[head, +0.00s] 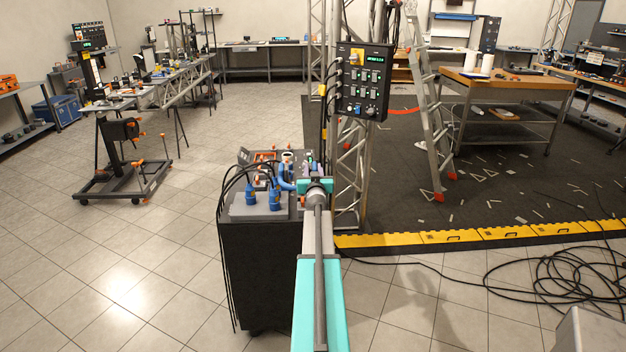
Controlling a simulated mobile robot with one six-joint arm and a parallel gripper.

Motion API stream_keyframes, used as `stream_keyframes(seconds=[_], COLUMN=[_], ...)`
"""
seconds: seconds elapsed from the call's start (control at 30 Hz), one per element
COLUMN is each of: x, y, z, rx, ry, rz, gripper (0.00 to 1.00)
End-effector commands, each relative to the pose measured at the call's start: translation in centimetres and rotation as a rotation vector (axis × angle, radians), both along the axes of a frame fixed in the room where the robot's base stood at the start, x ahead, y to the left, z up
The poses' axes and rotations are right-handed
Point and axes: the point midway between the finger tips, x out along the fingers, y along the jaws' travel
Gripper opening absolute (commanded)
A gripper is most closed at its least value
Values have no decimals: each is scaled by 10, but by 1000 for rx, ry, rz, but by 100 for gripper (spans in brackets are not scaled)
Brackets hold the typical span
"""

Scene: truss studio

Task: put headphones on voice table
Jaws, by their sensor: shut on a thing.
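My arm reaches forward from the bottom middle in the head view. I cannot pick out the headphones for certain. Several tables show, but none is clearly marked as the voice table.
A black cart (262,262) with blue connectors stands left of my arm. A truss post (352,165) carries a control box (364,82). A ladder (430,130) and a wooden-topped workbench (508,82) stand right. Coiled cable (560,285) lies lower right. The left floor is clear.

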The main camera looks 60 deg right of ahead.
Motion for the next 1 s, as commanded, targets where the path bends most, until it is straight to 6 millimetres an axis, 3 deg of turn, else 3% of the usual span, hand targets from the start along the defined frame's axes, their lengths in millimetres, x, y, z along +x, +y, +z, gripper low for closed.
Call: stream_keyframes(seconds=[0.4,1.0], x=[0,0], y=[0,0], z=[-35,-43], rx=[0,-1], ry=[-3,-2], rz=[0,0], gripper=[0,0])
